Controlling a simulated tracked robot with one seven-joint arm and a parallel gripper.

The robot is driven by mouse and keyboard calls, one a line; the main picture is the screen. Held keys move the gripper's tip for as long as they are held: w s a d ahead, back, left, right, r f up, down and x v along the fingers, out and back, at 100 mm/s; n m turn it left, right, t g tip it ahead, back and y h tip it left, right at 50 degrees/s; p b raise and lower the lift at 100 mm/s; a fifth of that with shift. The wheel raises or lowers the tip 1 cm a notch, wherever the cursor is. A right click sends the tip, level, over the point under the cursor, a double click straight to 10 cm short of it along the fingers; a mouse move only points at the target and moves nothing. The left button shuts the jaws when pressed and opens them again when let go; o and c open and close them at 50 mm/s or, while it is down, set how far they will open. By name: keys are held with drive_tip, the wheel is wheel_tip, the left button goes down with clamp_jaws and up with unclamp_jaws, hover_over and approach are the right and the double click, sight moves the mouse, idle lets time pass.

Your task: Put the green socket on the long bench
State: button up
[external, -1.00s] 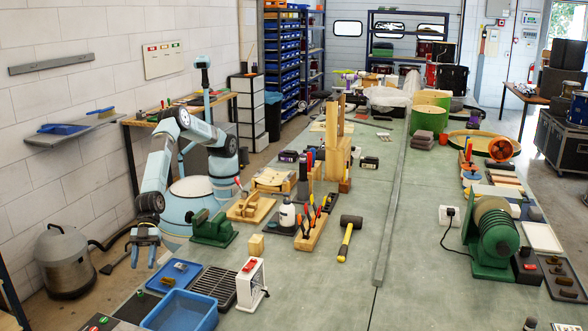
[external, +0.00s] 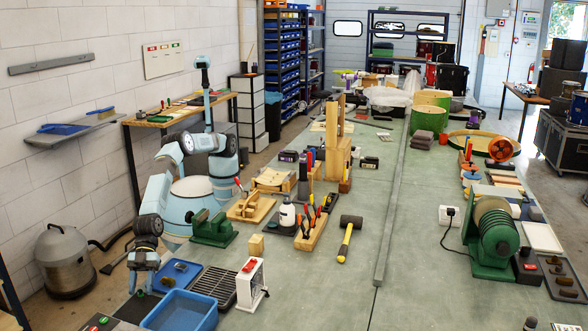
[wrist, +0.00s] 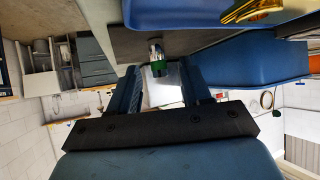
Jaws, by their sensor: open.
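The long bench (external: 330,275) has a grey-green top and fills the middle of the external view. My gripper (external: 143,284) points down over the bench's near left edge, beside the small blue tray (external: 177,275). In the wrist view the jaws (wrist: 160,75) are open, with a gap between the fingers. A small green piece with a metallic end, likely the green socket (wrist: 158,66), shows between the fingertips in the wrist view. I cannot tell whether the fingers touch it.
A green vise (external: 213,230) and a white box (external: 251,283) stand nearby. The bench middle, right of the mallet (external: 348,238), is largely clear.

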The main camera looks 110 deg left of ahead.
drive_tip(key=shift+w+d+f, duration=0.1)
drive_tip(key=shift+d+f, duration=0.05)
drive_tip(key=shift+d, duration=0.1)
drive_tip(key=shift+c, duration=0.2)
clamp_jaws()
